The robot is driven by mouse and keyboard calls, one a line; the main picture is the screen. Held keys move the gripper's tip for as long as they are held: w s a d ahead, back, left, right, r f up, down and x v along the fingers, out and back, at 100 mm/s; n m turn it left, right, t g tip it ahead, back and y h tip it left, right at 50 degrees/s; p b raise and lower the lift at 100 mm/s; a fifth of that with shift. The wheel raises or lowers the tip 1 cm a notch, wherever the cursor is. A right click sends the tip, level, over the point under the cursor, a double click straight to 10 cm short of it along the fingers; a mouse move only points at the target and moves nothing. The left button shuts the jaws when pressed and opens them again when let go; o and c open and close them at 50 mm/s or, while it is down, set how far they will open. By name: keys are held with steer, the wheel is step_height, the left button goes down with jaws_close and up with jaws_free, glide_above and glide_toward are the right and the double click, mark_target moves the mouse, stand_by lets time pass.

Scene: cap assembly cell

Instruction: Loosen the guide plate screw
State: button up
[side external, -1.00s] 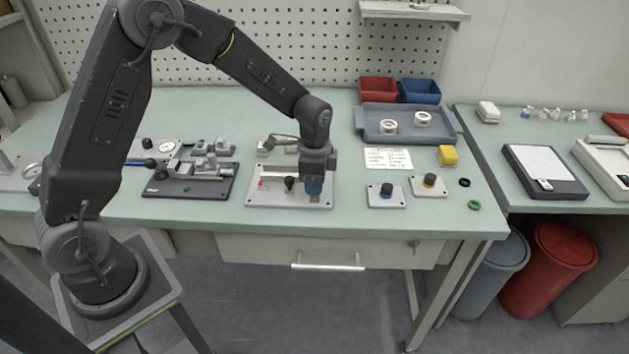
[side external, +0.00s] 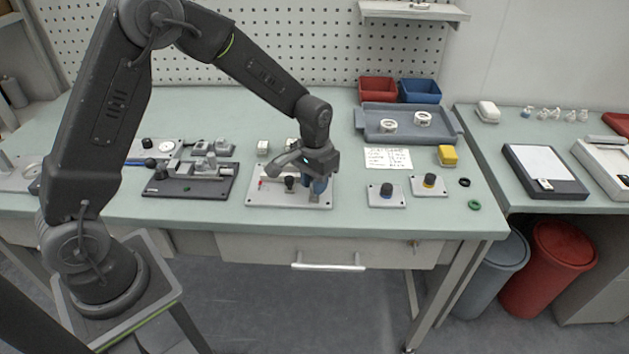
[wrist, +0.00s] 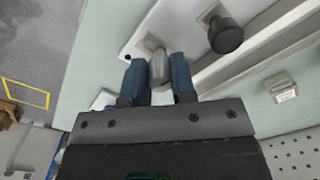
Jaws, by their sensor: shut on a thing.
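The guide plate (side external: 262,199) is a pale plate on the bench below my gripper (side external: 317,188), with a rail and a black knob (side external: 290,183) on it. The knob also shows in the wrist view (wrist: 225,36), to the right of the fingers and apart from them. In the wrist view my gripper's two blue fingers (wrist: 158,80) stand either side of a rounded grey screw head (wrist: 157,64) near the plate's edge and are shut on it. The screw's lower part is hidden, and I cannot tell how far it is threaded in.
A dark fixture (side external: 190,188) stands to the left. Bare bench lies along the front edge.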

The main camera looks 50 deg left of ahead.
steer(key=n, duration=0.3)
steer(key=shift+n, duration=2.1)
steer(key=shift+r, duration=0.1)
steer(key=o, duration=0.9)
step_height(320, 180, up, 14)
steer(key=shift+f, duration=0.15)
